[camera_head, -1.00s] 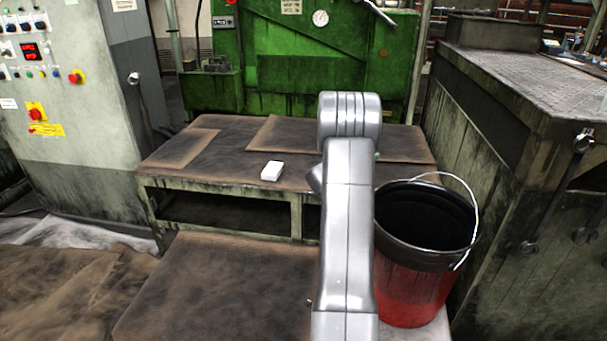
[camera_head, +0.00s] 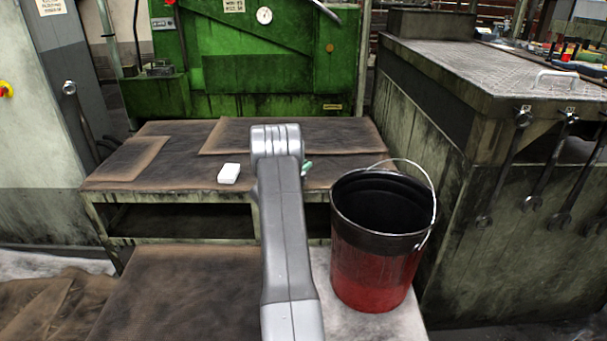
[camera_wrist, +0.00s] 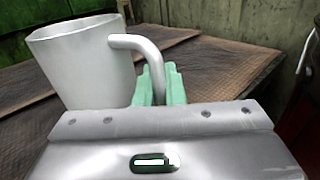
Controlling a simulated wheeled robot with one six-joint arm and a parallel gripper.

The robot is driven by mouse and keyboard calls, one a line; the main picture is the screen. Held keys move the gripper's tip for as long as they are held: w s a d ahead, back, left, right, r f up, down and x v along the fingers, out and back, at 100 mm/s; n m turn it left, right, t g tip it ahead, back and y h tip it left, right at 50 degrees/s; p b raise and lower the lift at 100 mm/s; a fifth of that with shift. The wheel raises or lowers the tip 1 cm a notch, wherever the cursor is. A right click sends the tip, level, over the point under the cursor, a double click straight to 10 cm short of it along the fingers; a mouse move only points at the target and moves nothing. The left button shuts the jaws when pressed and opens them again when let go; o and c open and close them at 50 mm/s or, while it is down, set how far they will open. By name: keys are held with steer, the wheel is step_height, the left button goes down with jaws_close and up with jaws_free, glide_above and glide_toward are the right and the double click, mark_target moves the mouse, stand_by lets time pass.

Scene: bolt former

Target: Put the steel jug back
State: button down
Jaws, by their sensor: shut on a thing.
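The steel jug (camera_wrist: 85,62) shows in the wrist view at the upper left, upright, with its handle (camera_wrist: 150,55) toward the right. My gripper (camera_wrist: 158,86) has green fingertips shut on the jug's handle. Behind the jug lies the brown mat on the bench, and I cannot tell whether the jug's base touches the bench. In the head view my arm hides the jug, and only a bit of a green fingertip (camera_head: 307,168) shows beside the arm, over the bench (camera_head: 190,194).
A small white box (camera_head: 229,173) lies on the bench left of my arm. A red and black bucket (camera_head: 372,272) with a raised wire handle stands close on the right. A green machine (camera_head: 275,75) stands behind. A metal-topped cabinet (camera_head: 470,70) with hanging wrenches is at right.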

steer(key=shift+f, duration=0.85)
steer(key=shift+f, duration=0.15)
steer(key=c, duration=2)
jaws_free()
steer(key=shift+f+b, duration=0.1)
steer(key=shift+b, duration=0.25)
steer(key=o, duration=0.5)
steer(key=shift+r+p, duration=0.35)
steer(key=shift+p, duration=0.05)
steer(key=p+v, duration=0.1)
steer(key=v, duration=0.5)
steer(key=p+v, duration=0.1)
steer(key=v, duration=0.5)
steer(key=shift+f, duration=0.2)
